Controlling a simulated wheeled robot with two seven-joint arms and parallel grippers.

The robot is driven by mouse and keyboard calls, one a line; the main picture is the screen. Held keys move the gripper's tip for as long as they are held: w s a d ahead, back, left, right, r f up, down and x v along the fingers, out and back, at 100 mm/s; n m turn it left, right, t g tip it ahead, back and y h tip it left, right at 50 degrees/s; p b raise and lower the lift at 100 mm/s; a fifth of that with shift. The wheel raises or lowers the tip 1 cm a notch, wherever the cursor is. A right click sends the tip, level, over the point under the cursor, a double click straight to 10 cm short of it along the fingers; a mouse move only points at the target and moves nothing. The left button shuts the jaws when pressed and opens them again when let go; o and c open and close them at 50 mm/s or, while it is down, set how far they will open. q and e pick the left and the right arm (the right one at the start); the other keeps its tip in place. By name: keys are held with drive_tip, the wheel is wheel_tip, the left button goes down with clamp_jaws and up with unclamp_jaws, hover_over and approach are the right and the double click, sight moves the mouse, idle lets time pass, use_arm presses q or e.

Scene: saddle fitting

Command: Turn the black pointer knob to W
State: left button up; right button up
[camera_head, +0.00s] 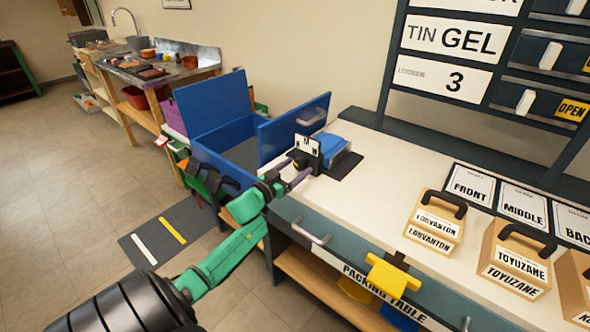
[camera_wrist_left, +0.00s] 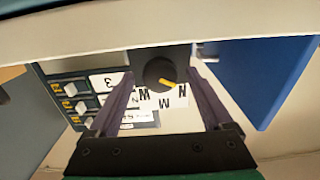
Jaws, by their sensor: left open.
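The black pointer knob (camera_wrist_left: 158,72) shows between my left gripper's fingers in the left wrist view. Its yellow pointer slants down and right, toward the letter at the right of the white dial plate (camera_wrist_left: 163,103). That view is upside down, so I cannot firmly tell W from M among the letters. In the head view the knob (camera_head: 300,162) is small and partly covered, on a dark upright block with a white plate (camera_head: 307,144). My left gripper (camera_head: 297,179) is open, fingers either side of the knob; contact cannot be told. My right gripper is not in view.
A blue open box (camera_head: 212,105) stands left of the dial block, its flap close by. The tabletop between is clear.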

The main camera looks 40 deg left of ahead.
use_arm(q)
clamp_jaws()
